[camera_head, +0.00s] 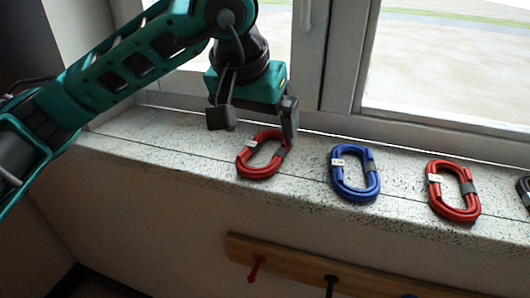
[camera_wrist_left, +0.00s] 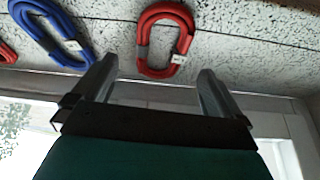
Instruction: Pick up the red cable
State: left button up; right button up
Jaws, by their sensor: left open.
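A coiled red cable (camera_head: 261,172) with a white tag and dark band lies flat on the speckled sill, below my left gripper (camera_head: 257,122). The gripper's two fingers are apart with nothing between them. In the left wrist view the red cable (camera_wrist_left: 167,12) lies beyond the fingertips (camera_wrist_left: 157,72), roughly centred between them. One finger overlaps the cable's right side in the head view; contact cannot be told. A second red cable (camera_head: 456,213) lies farther right on the sill. My right gripper is not in view.
A coiled blue cable (camera_head: 355,195) lies between the two red ones. A dark cable (camera_head: 525,188) is cut off at the right edge. The window frame (camera_head: 335,60) rises behind the sill (camera_head: 150,135). A wooden hook rail (camera_head: 300,268) is on the wall below.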

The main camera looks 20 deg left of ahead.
aim_at(266, 155)
pick_arm(q)
jog(key=x, duration=0.5)
jog(key=shift+w+a+f, duration=0.1)
jog(key=shift+w+f, duration=0.05)
jog(key=shift+f, duration=0.15)
jog(key=shift+c, duration=0.3)
jog(key=shift+r, duration=0.1)
jog(key=c, duration=1)
jog(key=shift+o, duration=0.2)
notch_tip(266, 155, up, 10)
jog(key=shift+p, duration=0.4)
